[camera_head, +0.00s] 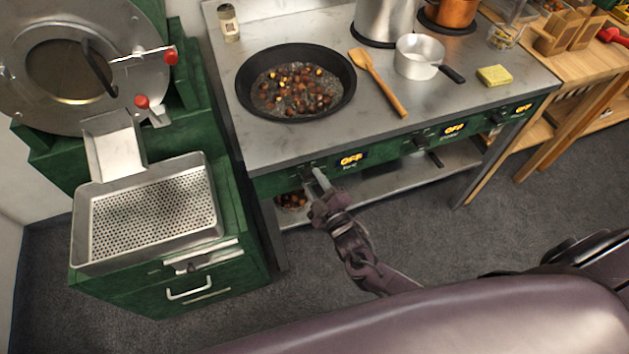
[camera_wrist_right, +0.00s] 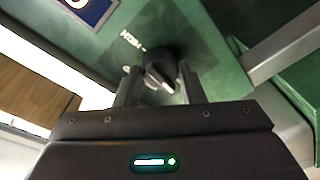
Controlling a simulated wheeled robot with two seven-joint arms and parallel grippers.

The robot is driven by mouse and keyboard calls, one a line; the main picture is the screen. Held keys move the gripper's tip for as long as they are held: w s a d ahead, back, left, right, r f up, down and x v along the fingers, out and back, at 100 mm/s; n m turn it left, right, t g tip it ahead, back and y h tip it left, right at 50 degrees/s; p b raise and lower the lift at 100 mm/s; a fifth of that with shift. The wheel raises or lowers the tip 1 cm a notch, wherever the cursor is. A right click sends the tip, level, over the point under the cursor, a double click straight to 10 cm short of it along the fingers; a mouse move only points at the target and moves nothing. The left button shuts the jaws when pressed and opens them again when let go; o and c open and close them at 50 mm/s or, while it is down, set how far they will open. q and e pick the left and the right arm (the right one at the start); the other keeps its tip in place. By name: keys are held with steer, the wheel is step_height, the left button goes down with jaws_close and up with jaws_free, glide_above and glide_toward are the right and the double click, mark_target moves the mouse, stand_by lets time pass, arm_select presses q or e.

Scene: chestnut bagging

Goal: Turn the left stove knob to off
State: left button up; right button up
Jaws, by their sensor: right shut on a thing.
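The left stove knob (camera_wrist_right: 160,70) is black with a pale pointer mark, on the green stove front. My right gripper (camera_wrist_right: 158,88) is shut on it, one finger on each side. In the head view my right gripper (camera_head: 314,176) reaches the left end of the stove front and mostly hides the knob. The display beside it (camera_head: 351,160) reads OFF in orange letters. My left gripper is not in view.
A black pan of chestnuts (camera_head: 296,81) sits on the stove top above the knob. A wooden spatula (camera_head: 379,84) and a steel saucepan (camera_head: 419,57) stand to its right. A green machine with a perforated tray (camera_head: 150,210) stands close on the left. Other displays also read OFF.

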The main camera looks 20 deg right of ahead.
steer(key=shift+n, duration=0.5)
steer(key=o, duration=1)
steer(key=s+d, duration=0.1)
steer(key=s, duration=0.6)
steer(key=shift+s, duration=0.35)
steer(key=shift+d, duration=0.1)
